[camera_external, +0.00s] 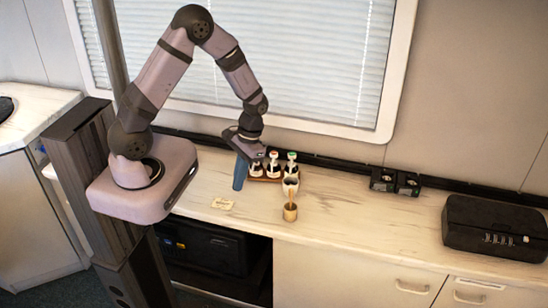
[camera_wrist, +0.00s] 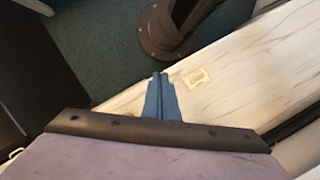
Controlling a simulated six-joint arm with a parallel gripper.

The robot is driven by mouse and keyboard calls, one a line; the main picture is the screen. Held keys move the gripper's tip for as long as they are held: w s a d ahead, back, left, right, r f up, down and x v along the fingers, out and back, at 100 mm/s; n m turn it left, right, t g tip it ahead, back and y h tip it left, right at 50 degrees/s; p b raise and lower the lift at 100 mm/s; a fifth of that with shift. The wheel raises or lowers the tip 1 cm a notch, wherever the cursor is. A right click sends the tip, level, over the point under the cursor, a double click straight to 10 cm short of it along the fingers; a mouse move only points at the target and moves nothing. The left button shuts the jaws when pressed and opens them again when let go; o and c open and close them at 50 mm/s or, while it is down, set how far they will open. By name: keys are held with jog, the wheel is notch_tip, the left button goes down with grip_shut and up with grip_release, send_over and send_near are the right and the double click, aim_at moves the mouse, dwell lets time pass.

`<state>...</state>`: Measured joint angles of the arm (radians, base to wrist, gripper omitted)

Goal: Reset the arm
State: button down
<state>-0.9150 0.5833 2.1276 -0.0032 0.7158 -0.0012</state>
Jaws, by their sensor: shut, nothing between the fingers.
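My gripper (camera_external: 239,174) hangs from my bent arm above the light countertop in the external view, its blue fingers pointing down. In the wrist view, the two blue fingers of my gripper (camera_wrist: 160,76) lie together with nothing between them. The gripper is left of the rack of bottles (camera_external: 265,176) and appears apart from it, though the arm's end partly overlaps the rack in the picture.
A white cup-like item (camera_external: 290,186) shows just behind a tan cup (camera_external: 290,212). A pale card (camera_external: 222,203) lies on the counter, also in the wrist view (camera_wrist: 197,78). Two dark boxes (camera_external: 394,182) and a black case (camera_external: 494,228) stand right. The counter between is clear.

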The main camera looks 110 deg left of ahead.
jog(key=w+d+r+m+y, duration=0.1)
jog(key=d+r+m, duration=0.2)
jog(key=d, duration=0.4)
jog(key=w+d+r+m+t, duration=0.1)
jog(key=d+r+m, duration=0.3)
jog(key=d, duration=0.4)
jog(key=w+d+r+m+t+y, duration=0.1)
jog(key=w+d+r+m, duration=0.2)
jog(key=d, duration=0.4)
jog(key=shift+d+r+m+y, duration=0.15)
jog(key=shift+r+m+y, duration=0.15)
jog(key=shift+r, duration=0.45)
